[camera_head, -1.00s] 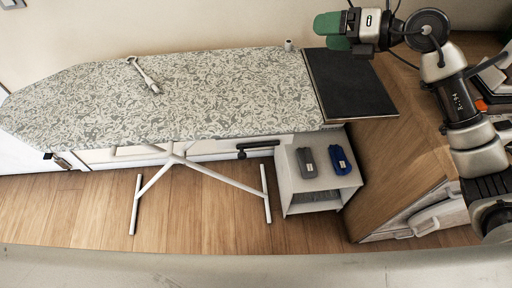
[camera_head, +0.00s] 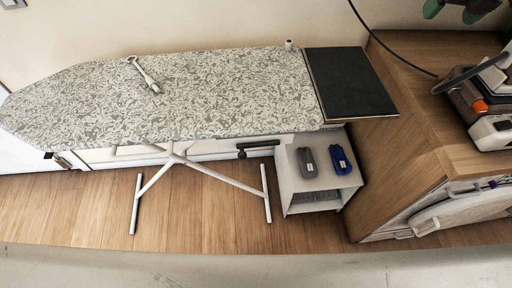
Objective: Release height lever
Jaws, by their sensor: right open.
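The ironing board (camera_head: 180,98) has a grey-white patterned cover and stands on white crossed legs (camera_head: 205,178). A black lever-like handle (camera_head: 258,146) sticks out under the board's front edge, right of the legs. A small dark clip-like part (camera_head: 62,160) shows under the left end of the front edge. My left gripper is not in view.
A dark pad (camera_head: 350,83) covers the board's right end. A white shelf (camera_head: 312,182) beneath holds a grey item (camera_head: 307,162) and a blue item (camera_head: 341,160). A wooden cabinet (camera_head: 400,135) with an iron-like appliance (camera_head: 485,105) stands right. A white-handled tool (camera_head: 145,76) lies on the board.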

